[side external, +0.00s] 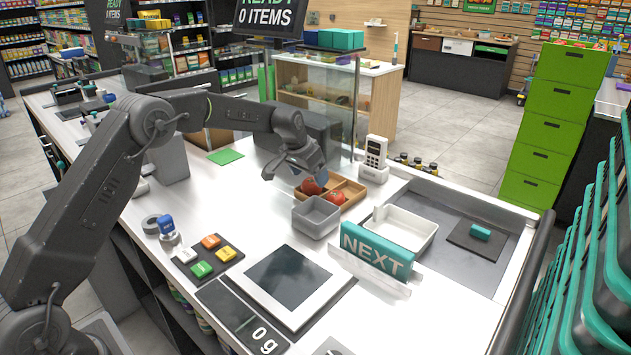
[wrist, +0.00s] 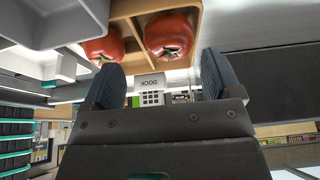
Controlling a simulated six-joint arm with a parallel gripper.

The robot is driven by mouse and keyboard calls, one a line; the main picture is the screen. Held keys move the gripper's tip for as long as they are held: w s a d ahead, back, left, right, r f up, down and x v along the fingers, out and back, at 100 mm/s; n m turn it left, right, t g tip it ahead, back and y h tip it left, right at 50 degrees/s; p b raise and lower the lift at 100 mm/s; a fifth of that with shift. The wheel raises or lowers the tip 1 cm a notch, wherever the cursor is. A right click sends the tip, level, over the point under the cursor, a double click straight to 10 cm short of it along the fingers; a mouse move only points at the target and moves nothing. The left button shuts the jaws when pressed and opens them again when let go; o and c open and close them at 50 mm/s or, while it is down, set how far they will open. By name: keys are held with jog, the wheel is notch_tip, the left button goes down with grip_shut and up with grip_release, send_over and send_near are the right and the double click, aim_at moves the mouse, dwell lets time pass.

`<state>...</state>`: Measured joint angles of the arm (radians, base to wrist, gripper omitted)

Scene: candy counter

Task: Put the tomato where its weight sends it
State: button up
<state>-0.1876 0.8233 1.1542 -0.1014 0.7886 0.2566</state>
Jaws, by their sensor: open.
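Two red tomatoes lie in a divided wooden tray (side external: 358,186): one tomato (side external: 310,187) at the left and another tomato (side external: 335,198) nearer its front. In the wrist view they are tomato (wrist: 104,47) and tomato (wrist: 170,36). My gripper (side external: 304,172) is over the left part of the tray, close to the left tomato. In the wrist view my open gripper (wrist: 162,68) holds nothing between its fingers, and both tomatoes lie beyond the fingertips. The scale's plate (side external: 288,277) is bare and its display (side external: 245,322) reads 0 g.
An empty grey bin (side external: 316,217) stands in front of the wooden tray. A white tray (side external: 405,224) is to the right, behind a teal NEXT sign (side external: 377,249). A keypad device (side external: 375,155) stands behind. A pad with coloured buttons (side external: 202,269) lies left of the scale.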

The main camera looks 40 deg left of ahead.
jog(key=s+d+r, duration=0.3)
jog(key=s+r, duration=0.6)
jog(key=s, duration=0.1)
jog(key=s+d+r, duration=0.4)
jog(key=s+r, duration=0.4)
jog(key=s, duration=0.2)
jog(key=s+d+f, duration=0.1)
jog(key=s+f, duration=0.1)
jog(key=s, duration=0.9)
jog(key=s+d+f+t, duration=0.1)
jog(key=s+d+f, duration=0.1)
jog(key=s, duration=0.9)
jog(key=shift+d, duration=0.3)
jog(key=shift+s, duration=0.1)
